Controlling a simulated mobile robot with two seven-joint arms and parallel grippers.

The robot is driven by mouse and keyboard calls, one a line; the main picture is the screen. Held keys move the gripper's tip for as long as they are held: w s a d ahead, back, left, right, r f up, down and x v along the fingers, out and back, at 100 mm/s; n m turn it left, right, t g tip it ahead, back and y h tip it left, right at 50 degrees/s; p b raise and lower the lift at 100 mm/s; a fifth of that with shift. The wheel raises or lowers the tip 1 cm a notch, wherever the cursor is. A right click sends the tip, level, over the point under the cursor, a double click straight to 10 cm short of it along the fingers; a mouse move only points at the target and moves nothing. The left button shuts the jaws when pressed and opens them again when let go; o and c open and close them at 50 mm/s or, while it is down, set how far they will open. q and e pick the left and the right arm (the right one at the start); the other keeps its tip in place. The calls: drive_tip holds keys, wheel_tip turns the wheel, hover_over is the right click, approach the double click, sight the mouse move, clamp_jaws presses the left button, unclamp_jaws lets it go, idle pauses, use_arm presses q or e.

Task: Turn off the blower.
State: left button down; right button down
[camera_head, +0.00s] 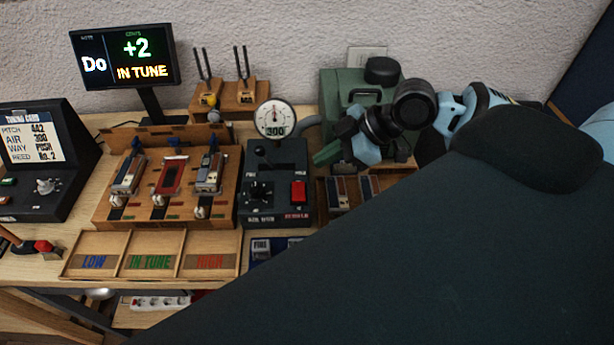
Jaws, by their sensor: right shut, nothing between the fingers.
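A green boxy machine (345,88) with a dark round cap stands at the back, right of centre; it looks like the blower. A dark control box (262,160) stands to its left, with a slot lever, a black knob (259,192) and a red switch (298,191). A round gauge (275,119) above the box shows 300. My right gripper (326,154) is shut and empty, in front of the green machine and right of the control box's upper part. I cannot tell whether it touches anything. My left gripper is out of view.
A wooden stand (110,210) with several reeds is left of the control box. A tray (210,269) marked LOW, IN TUNE and HIGH lies in front. A display (124,57) reads Do, +2, IN TUNE. My own dark arm link hides the lower right.

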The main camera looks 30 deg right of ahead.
sight(294, 186)
drive_tip(key=x, duration=0.5)
drive_tip(key=shift+w+a+f, duration=0.1)
drive_tip(key=shift+a, duration=0.05)
wheel_tip(294, 186, down, 2)
drive_tip(key=shift+w+f, duration=0.1)
drive_tip(key=shift+f, duration=0.05)
drive_tip(key=shift+w+d+f, duration=0.1)
drive_tip(key=shift+d+f, duration=0.15)
drive_tip(key=shift+f, duration=0.5)
